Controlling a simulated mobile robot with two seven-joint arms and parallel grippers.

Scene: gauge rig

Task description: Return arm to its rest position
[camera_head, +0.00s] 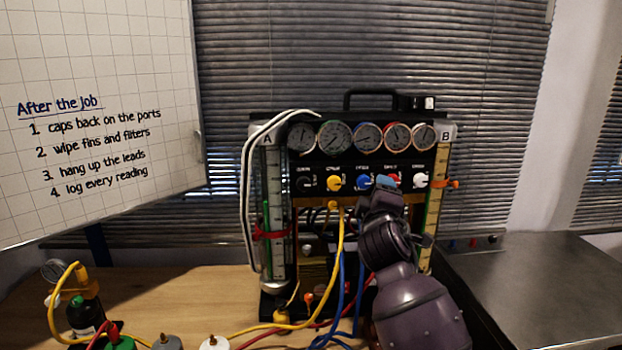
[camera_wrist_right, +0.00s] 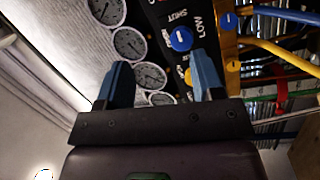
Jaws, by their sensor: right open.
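My right arm (camera_head: 410,300) reaches up from the lower right in the head view, in front of the gauge rig (camera_head: 345,92). Its right gripper (camera_head: 386,182) is before the row of knobs and partly hides the blue and red ones. In the right wrist view the gripper (camera_wrist_right: 160,62) is open, with two blue fingers apart and nothing held between them. The blue knob (camera_wrist_right: 181,39) shows beyond the fingertips, near the right finger; I cannot tell the exact gap. My left gripper is not in view.
Yellow, blue and red hoses (camera_head: 341,255) hang before the rig onto the wooden table (camera_head: 205,290). A bottle with a yellow fitting (camera_head: 85,305) stands at left. A whiteboard (camera_head: 100,60) hangs upper left. A dark metal bench (camera_head: 540,285) lies right, mostly clear.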

